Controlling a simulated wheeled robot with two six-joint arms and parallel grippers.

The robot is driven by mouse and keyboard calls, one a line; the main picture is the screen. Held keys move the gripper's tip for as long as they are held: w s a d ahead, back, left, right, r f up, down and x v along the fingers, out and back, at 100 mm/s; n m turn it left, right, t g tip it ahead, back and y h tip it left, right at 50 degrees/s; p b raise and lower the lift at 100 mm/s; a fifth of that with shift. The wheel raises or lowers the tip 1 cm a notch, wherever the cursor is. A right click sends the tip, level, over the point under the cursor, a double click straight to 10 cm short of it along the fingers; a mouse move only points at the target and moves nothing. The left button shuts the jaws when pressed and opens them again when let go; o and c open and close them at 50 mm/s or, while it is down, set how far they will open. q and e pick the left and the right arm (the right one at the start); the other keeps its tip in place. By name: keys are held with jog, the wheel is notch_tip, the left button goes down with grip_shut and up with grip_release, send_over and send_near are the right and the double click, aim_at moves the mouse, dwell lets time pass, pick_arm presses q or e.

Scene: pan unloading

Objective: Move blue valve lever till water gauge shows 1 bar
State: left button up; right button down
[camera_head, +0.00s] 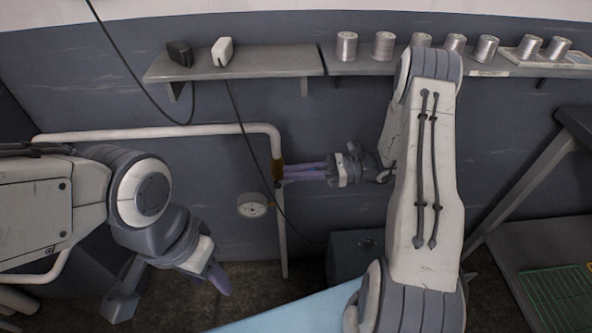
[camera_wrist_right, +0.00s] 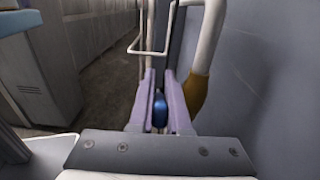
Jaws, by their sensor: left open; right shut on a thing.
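My right gripper (camera_head: 302,173) reaches left to the pipe in the head view. In the right wrist view its purple fingers (camera_wrist_right: 161,112) are shut on the blue valve lever (camera_wrist_right: 160,110), whose blue end shows between them. The brass-coloured valve body (camera_wrist_right: 197,93) is on the white pipe just right of the fingers; it also shows in the head view (camera_head: 278,169). The round water gauge (camera_head: 253,205) is on the pipe below and left of the valve; its reading is too small to tell. My left gripper (camera_head: 217,278) hangs low at the left, open and empty, away from the pipe.
The white pipe (camera_head: 190,131) runs along the wall and bends down at the valve. A shelf (camera_head: 240,67) above holds a black and a white object and several metal cans (camera_head: 383,45). A dark cable hangs close to the valve. A light-blue surface (camera_head: 290,310) lies below.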

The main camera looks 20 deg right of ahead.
jog(key=shift+a+r+h+p, duration=0.15)
jog(key=shift+r+h+p, duration=0.2)
jog(key=shift+p, duration=0.2)
jog(key=shift+f, duration=0.25)
pick_arm(q)
jog(key=shift+r, duration=0.8)
pick_arm(e)
jog(key=c, duration=0.9)
grip_release()
pick_arm(q)
jog(key=shift+f+b, duration=0.3)
jog(key=shift+b, duration=0.1)
pick_arm(e)
jog(key=v, duration=1)
jog(key=shift+d+r, duration=0.15)
jog(key=shift+d, duration=0.15)
